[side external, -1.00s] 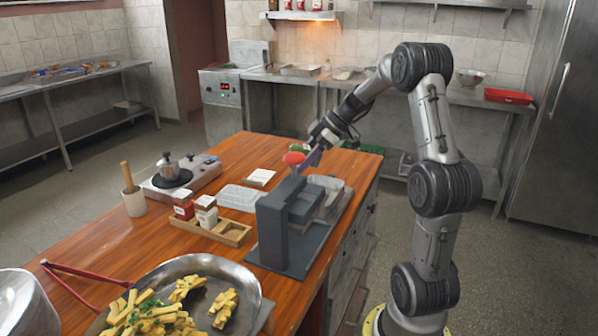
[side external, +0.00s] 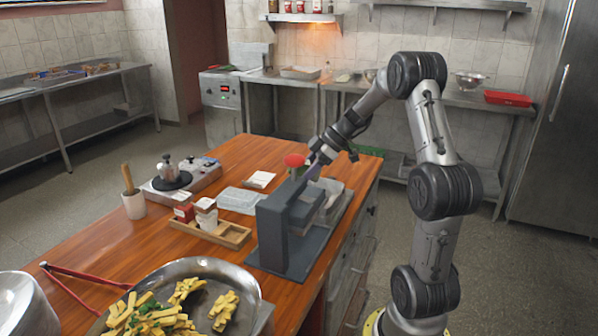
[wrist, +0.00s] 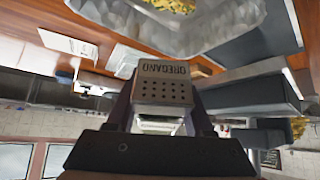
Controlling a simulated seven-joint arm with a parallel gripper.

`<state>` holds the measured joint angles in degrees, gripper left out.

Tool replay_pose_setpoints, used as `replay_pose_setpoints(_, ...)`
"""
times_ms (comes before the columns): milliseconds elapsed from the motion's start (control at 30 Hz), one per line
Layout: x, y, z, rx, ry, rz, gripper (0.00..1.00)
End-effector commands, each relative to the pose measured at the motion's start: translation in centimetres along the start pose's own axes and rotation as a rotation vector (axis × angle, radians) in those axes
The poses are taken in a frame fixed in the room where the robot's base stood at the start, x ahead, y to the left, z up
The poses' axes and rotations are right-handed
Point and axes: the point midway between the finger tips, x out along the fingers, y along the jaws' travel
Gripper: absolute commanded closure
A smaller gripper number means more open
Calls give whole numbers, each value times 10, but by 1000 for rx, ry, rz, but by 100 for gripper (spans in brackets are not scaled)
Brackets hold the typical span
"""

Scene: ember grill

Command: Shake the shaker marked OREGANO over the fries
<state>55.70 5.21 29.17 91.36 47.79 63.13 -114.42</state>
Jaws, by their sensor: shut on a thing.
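My gripper (wrist: 160,120) is shut on the OREGANO shaker (wrist: 164,86). In the wrist view the shaker's pale holed top and its upside-down lettering show between the two fingers. In the side view my gripper (side external: 312,171) is above the far side of the dark grey press; the shaker cannot be made out there. The fries (side external: 145,318) lie with green bits in a round metal pan (side external: 236,280) at the near left, well away from my gripper.
The dark grey press (side external: 271,240) stands between my gripper and the pan. A red round thing (side external: 294,160) is beside my gripper. A wooden rack (side external: 235,238) holds two shakers. A hotplate (side external: 180,183) and red-handled tongs (side external: 85,272) are on the counter.

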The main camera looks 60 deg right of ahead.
Motion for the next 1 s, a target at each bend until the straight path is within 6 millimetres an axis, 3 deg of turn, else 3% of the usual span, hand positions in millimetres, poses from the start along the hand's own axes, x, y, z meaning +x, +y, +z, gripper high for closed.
replay_pose_setpoints(367, -3, 0, -2, -3, 1, 2, 88)
replay_pose_setpoints(800, -35, 1, -31, -4, 0, 4, 88)
replay_pose_setpoints(1000, -39, 0, -34, -1, 0, 1, 88)
